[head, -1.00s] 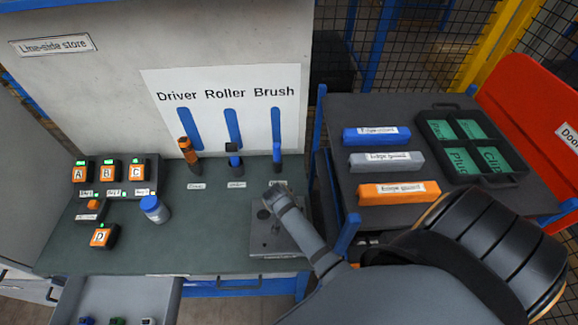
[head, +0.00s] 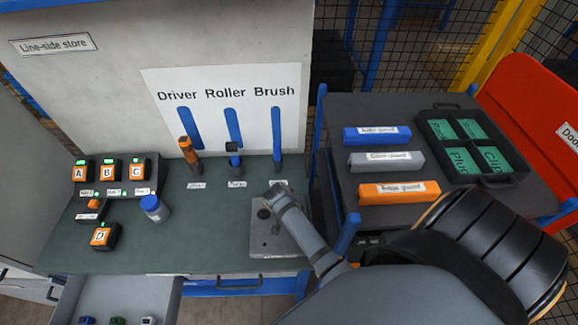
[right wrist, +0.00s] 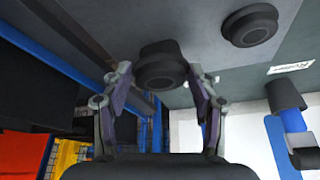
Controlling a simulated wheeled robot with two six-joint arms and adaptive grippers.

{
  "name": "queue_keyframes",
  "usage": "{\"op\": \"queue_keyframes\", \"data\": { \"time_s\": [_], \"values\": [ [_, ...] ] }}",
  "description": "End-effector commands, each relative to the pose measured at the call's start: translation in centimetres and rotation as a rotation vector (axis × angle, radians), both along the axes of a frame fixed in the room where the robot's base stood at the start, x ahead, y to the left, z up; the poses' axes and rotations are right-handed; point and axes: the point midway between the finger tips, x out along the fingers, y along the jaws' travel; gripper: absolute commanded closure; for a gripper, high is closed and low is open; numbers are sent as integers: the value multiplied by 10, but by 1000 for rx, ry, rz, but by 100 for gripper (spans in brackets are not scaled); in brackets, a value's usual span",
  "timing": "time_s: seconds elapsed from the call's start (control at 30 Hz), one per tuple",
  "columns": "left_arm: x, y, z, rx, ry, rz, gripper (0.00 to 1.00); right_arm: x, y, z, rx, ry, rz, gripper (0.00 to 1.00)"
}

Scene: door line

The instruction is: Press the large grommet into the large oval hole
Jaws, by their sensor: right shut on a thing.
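My right gripper (right wrist: 160,80) is shut on a dark, stepped round grommet (right wrist: 162,68), held between its two fingertips in the right wrist view. Beside it, to the upper right, a dark round part with a raised rim (right wrist: 250,25) sits on the grey surface; I cannot tell whether it is a seated grommet or a hole's rim. In the head view the grey plate (head: 265,243) lies on the bench, and my right wrist is over its back part. The held grommet and the fingertips are hidden there by my arm. The large oval hole cannot be made out. My left gripper is out of view.
A driver (head: 188,150), a roller (head: 233,158) and a blue brush (head: 278,150) stand behind the plate. A blue-lidded jar (head: 154,208) and lettered orange blocks are to the left. A side table (head: 335,125) with edge guards stands right.

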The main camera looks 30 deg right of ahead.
Motion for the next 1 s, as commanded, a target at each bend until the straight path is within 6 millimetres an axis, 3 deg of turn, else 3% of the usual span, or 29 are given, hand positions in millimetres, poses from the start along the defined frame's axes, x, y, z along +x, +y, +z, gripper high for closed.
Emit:
{"op": "queue_keyframes", "data": {
  "time_s": [1.0],
  "values": [
    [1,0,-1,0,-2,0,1,0,0,-9,0,0,0,79]
  ]
}}
